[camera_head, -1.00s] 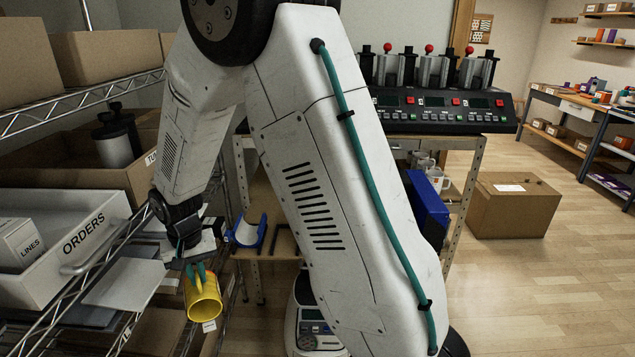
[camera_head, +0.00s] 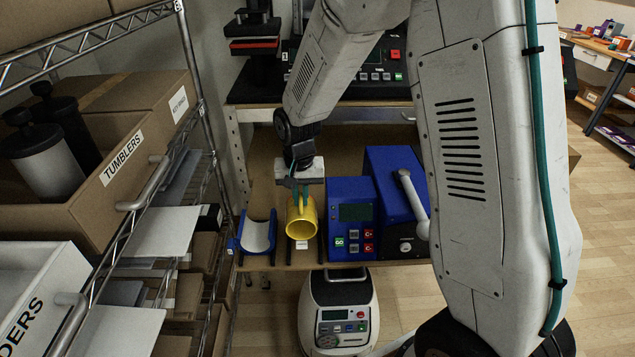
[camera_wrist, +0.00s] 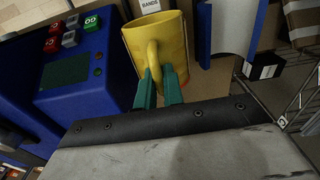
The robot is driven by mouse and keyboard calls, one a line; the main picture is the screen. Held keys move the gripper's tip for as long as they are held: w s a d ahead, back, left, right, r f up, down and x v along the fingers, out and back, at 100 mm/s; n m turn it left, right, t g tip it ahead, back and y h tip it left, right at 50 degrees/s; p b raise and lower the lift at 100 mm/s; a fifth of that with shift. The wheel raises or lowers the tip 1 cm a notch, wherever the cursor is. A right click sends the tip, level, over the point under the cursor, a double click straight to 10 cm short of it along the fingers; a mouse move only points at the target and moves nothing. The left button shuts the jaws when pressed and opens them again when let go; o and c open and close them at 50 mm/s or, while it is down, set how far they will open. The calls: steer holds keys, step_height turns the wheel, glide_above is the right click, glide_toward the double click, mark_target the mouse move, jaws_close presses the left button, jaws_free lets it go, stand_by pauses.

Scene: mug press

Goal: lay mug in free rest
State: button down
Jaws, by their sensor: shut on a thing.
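The yellow mug (camera_head: 301,228) is in my gripper (camera_head: 300,193), whose teal fingers are shut on its handle. The mug lies on its side, its open mouth toward the head camera. It is over the bench, between a blue cradle and a blue control box. The wrist view also shows the mug (camera_wrist: 190,38) and my gripper (camera_wrist: 159,84) on its handle. The blue cradle (camera_head: 258,236) with a pale curved lining is empty, just left of the mug. Dark bars show beside the mug; I cannot tell whether it touches anything beneath.
The blue control box (camera_head: 350,222) stands close right of the mug, and a blue unit with a grey handle (camera_head: 390,195) beyond it. Wire shelving (camera_head: 195,90) with a TUMBLERS box (camera_head: 125,165) is at the left. A small white machine (camera_head: 340,310) stands in front, below the bench.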

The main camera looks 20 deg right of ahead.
mark_target(305, 222)
steer(key=shift+w, duration=0.2)
steer(key=shift+d+f, duration=0.4)
steer(key=shift+f, duration=2.35)
steer(key=shift+c, duration=0.2)
jaws_free()
steer(key=shift+c, duration=0.4)
steer(key=shift+o, duration=0.2)
